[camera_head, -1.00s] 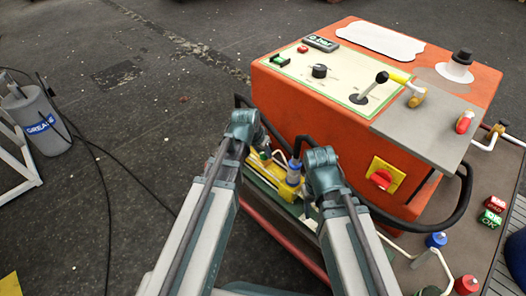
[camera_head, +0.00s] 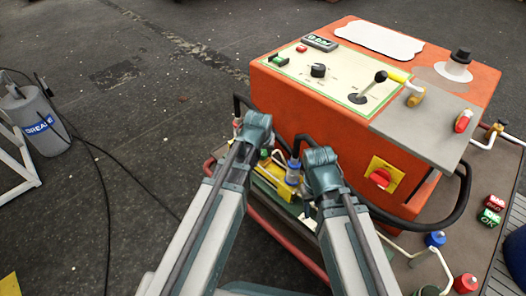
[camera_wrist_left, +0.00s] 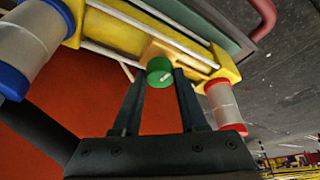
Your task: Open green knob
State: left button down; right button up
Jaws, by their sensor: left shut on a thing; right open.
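The green knob (camera_wrist_left: 160,71) sits on a yellow block (camera_wrist_left: 130,38) with clear cylinders at either side, in the left wrist view. My left gripper (camera_wrist_left: 162,82) has one dark finger on each side of the knob and is shut on it. In the head view my left gripper (camera_head: 256,128) is over the left end of the yellow block (camera_head: 275,181), its fingertips hidden by the wrist. My right gripper (camera_head: 322,160) is to the right of the block's blue-topped cylinder (camera_head: 293,172). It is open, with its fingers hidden.
The orange machine (camera_head: 340,140), with a lever (camera_head: 369,90) and a red switch (camera_head: 381,178), stands close behind both grippers. A black hose (camera_head: 440,220) loops at its front. A grease canister (camera_head: 38,125) stands far left.

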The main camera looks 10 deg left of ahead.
pick_arm(q)
jog(key=shift+c, duration=2.2)
grip_release()
jog(key=shift+r, duration=0.15)
jog(key=p+v, duration=1.2)
jog(key=v, duration=0.1)
jog(key=shift+r+p, duration=0.2)
jog(key=shift+p, duration=0.2)
jog(key=s+d+r+m+g+p, duration=0.2)
jog(key=s+r+p, duration=0.4)
jog(key=r+p, duration=0.4)
jog(key=s+d+r+m+g+y+p, duration=0.1)
jog(key=s+d+r+m+g+p, duration=0.1)
jog(key=s+d+r+p, duration=0.2)
jog(key=s+r+p, duration=0.3)
jog(key=r+p, duration=0.3)
jog(key=p, duration=0.1)
jog(key=shift+s+d+g, duration=0.15)
jog(key=shift+d+g, duration=0.25)
